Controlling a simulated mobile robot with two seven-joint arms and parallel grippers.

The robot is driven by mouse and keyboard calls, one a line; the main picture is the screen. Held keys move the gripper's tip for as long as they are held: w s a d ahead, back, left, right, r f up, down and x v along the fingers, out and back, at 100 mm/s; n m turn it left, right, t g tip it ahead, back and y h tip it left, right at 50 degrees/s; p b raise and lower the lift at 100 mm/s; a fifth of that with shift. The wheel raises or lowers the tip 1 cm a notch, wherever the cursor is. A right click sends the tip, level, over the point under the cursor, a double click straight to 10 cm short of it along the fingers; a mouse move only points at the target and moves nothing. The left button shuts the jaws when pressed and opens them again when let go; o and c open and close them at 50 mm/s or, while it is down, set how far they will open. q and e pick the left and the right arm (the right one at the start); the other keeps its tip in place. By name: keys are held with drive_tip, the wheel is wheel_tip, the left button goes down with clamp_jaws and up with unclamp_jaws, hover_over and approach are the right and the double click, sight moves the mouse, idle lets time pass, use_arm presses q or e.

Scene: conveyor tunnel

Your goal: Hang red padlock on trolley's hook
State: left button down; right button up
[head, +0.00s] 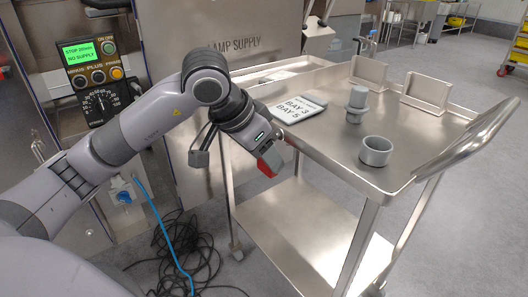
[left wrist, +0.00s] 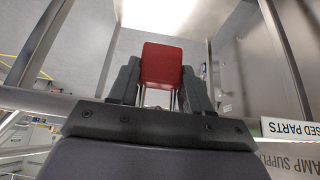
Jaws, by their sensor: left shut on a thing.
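My left gripper (head: 263,160) is shut on the red padlock (head: 266,168) beside the left side of the steel trolley (head: 405,140), around the height of its top. In the head view the gripper hides most of the padlock. In the left wrist view the red body (left wrist: 161,65) sits between the two dark fingers, with part of its shackle showing below it, toward the palm. I cannot make out the trolley's hook in either view. My right gripper is not in view.
The trolley top carries a sign reading BAY 3 and BAY 5 (head: 300,108), a grey ring (head: 376,150), a grey stepped cylinder (head: 356,104) and two metal brackets (head: 427,92). A control panel (head: 90,68) stands at left. Black cables (head: 185,250) lie on the floor.

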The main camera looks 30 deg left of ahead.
use_arm(q)
drive_tip(key=shift+c, duration=2.1)
unclamp_jaws()
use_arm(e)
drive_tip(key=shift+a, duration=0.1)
use_arm(q)
drive_tip(key=shift+r, duration=0.25)
drive_tip(key=p+v, duration=0.1)
drive_tip(key=v, duration=0.5)
drive_tip(key=shift+s+r+p, duration=0.25)
drive_tip(key=shift+p, duration=0.1)
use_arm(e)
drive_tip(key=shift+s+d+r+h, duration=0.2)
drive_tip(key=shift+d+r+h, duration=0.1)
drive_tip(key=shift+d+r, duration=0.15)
use_arm(q)
drive_tip(key=shift+a, duration=0.1)
